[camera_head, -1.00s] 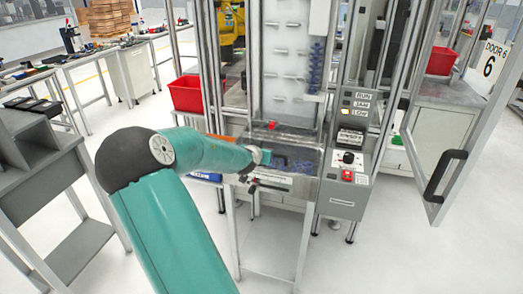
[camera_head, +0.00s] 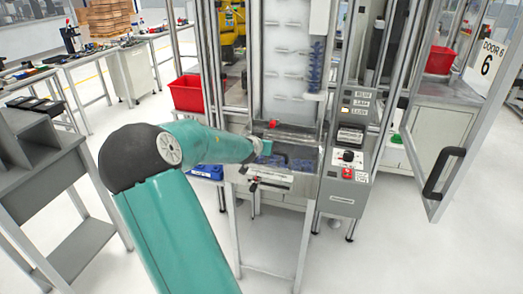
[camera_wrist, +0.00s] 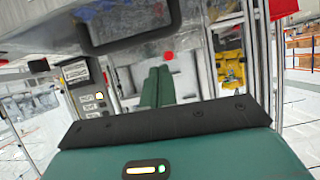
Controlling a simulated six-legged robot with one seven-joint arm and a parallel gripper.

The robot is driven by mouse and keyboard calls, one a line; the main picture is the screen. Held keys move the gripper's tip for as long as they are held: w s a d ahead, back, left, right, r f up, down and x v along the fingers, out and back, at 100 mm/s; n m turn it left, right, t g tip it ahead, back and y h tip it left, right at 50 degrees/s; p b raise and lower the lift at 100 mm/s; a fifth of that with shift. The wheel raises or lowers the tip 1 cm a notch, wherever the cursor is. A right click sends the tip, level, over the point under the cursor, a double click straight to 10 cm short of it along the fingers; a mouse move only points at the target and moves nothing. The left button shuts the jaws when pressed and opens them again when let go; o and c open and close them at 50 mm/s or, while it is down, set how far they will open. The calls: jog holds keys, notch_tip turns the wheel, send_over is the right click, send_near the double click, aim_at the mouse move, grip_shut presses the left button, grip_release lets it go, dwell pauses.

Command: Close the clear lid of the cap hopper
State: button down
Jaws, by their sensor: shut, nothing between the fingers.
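The cap hopper (camera_head: 270,180) is the open-topped bin at the front of the machine, with blue caps (camera_head: 299,164) inside. A clear strip along its back edge looks like the lid (camera_head: 297,134), seen nearly edge-on; its exact angle is hard to tell. My gripper (camera_head: 265,147) is at the hopper's left rear, close to that strip; contact cannot be told. In the wrist view my gripper's green fingers (camera_wrist: 157,88) are together with nothing between them. A red knob (camera_head: 272,124) stands behind the hopper.
A control box (camera_head: 347,165) with a red button stands right of the hopper. A door (camera_head: 450,130) marked 6 hangs open farther right. A red bin (camera_head: 186,94) is at the left rear. A grey workbench (camera_head: 40,160) is at the left. Floor in front is clear.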

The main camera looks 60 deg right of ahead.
jog(key=s+a+f, duration=0.1)
jog(key=a+f, duration=0.3)
jog(key=a, duration=0.4)
jog(key=shift+s+a, duration=0.2)
